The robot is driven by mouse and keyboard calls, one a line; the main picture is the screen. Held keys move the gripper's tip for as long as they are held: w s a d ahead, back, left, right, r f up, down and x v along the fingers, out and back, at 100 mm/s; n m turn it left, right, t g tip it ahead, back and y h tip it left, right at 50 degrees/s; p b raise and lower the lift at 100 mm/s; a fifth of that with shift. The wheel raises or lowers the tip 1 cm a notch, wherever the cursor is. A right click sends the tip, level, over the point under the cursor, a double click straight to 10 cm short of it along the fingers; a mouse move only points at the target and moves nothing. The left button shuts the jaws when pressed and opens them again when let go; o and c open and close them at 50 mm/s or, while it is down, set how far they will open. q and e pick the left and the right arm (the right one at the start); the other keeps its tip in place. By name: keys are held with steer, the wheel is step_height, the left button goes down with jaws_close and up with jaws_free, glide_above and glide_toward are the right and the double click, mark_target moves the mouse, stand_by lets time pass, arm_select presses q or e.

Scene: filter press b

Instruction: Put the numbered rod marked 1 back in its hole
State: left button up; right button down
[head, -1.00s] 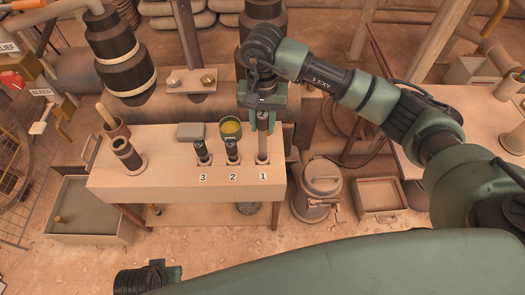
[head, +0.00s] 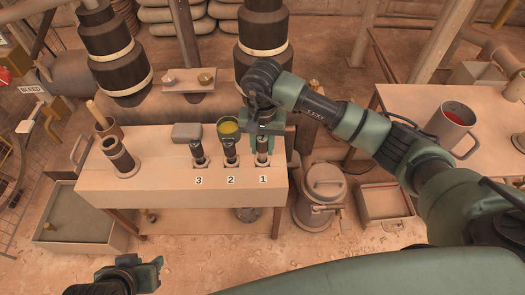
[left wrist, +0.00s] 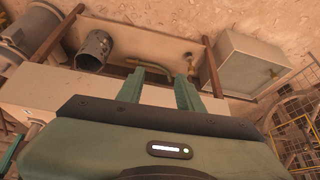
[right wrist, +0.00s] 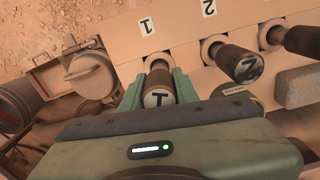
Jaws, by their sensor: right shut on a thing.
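The rod marked 1 (right wrist: 159,88) has a dark handle with its number on the end cap. It stands at its hole (right wrist: 157,60) above label 1, its shaft hidden and its handle close to the pale collar. I cannot tell whether it is fully seated. My right gripper (head: 263,150) is shut on the handle from above, one finger on each side in the right wrist view (right wrist: 160,82). Rods 2 (head: 231,152) and 3 (head: 198,154) stand in their holes to the left. My left gripper (head: 155,270) is open and empty, low in front of the bench (head: 150,192).
A yellow-filled cup (head: 228,128) stands behind rod 2, with a grey block (head: 187,132) beside it. A dark cylinder (head: 121,158) stands at the bench's left. A lidded metal can (head: 321,195) is right of the bench. A mug (head: 452,128) is on the right table.

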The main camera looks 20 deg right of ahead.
steer(key=shift+f, duration=0.55)
arm_select(q)
steer(key=w, duration=0.1)
steer(key=t, duration=0.1)
steer(key=w, duration=0.1)
steer(key=shift+w+d+r, duration=0.3)
steer(key=shift+d+r, duration=0.1)
steer(key=shift+w+t, duration=0.1)
steer(key=shift+t, duration=0.2)
arm_select(e)
steer(key=shift+f+b, duration=0.1)
steer(key=shift+b, duration=0.2)
steer(key=c, duration=1.1)
jaws_free()
arm_select(q)
steer(key=shift+w+d+r+t+h, duration=0.2)
steer(key=shift+w+r+t+h, duration=0.1)
steer(key=shift+w, duration=0.2)
arm_select(e)
steer(key=shift+o, duration=0.2)
